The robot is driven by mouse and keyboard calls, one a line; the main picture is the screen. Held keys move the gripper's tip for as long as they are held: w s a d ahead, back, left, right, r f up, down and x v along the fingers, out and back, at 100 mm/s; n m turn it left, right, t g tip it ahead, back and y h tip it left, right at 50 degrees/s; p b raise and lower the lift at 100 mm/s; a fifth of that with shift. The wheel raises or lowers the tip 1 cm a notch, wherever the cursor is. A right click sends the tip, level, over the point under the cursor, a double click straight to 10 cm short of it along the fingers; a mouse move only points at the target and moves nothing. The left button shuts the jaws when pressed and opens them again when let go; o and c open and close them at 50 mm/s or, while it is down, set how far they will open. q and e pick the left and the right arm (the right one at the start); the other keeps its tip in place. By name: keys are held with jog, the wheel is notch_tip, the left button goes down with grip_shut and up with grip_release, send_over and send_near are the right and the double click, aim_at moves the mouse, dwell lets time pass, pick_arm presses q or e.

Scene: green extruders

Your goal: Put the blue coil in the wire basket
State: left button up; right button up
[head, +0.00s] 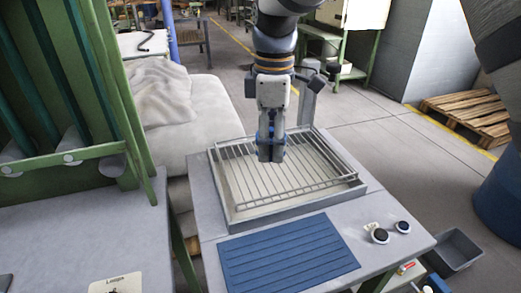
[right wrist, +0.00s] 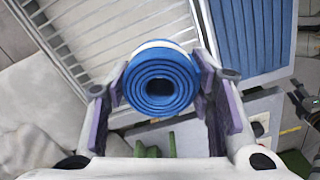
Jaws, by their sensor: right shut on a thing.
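My right gripper (head: 271,157) points down over the wire basket (head: 232,203), a shallow grey frame with thin parallel wires on the table. The gripper is shut on the blue coil (right wrist: 160,102), which shows in the right wrist view as a rolled spiral with its round end facing the camera, one finger on each side. In the head view the fingers hide most of the coil. The coil appears held above the wires; the exact gap cannot be told. The wire basket also shows at the upper left of the right wrist view (right wrist: 72,62). My left gripper is not in view.
A blue ribbed mat (head: 287,257) lies in front of the basket. Two black knobs (head: 391,232) sit at the table's right. A green rack (head: 75,175) stands left, with a pale covered block (head: 190,110) behind it. A grey bin (head: 453,250) is on the floor.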

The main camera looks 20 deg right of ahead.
send_over(273, 170)
jog(key=f, duration=0.4)
jog(key=shift+s+a+f+b, duration=0.15)
jog(key=shift+s+f+b, duration=0.05)
jog(key=shift+b, duration=0.15)
jog(key=f, duration=0.3)
jog(key=shift+w+f, duration=0.15)
jog(key=shift+w, duration=0.05)
jog(key=shift+s, duration=0.1)
jog(key=o, duration=1.2)
jog(key=shift+f, duration=0.1)
notch_tip(273, 170, up, 12)
jog(key=shift+r, duration=0.2)
